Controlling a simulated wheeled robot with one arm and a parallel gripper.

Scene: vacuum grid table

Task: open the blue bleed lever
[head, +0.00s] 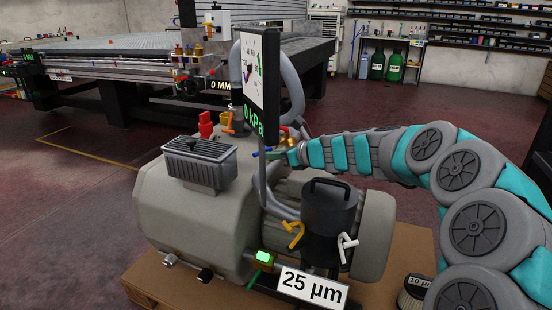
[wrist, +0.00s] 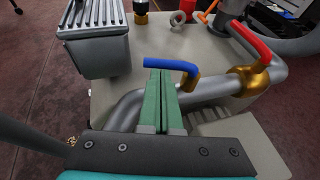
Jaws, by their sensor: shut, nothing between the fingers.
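The blue bleed lever (wrist: 172,64) is a short bent handle on a brass valve (wrist: 188,84), on the grey pipe of the pump. It also shows as a small blue bar in the head view (head: 263,153). My gripper (wrist: 158,74) has its two green fingers pressed together and empty. The fingertips are just below the lever's free left part in the wrist view, left of the brass valve. I cannot tell whether they touch the lever. In the head view my gripper (head: 282,153) reaches in from the right, beside the lever, partly behind the gauge post.
A red lever (wrist: 254,41) on a brass valve is to the right. A finned grey box (wrist: 96,30) is at the left. The gauge panel (head: 261,75) reads 0 kPa and stands close to my gripper. A black canister (head: 329,207) with yellow and white levers is nearer.

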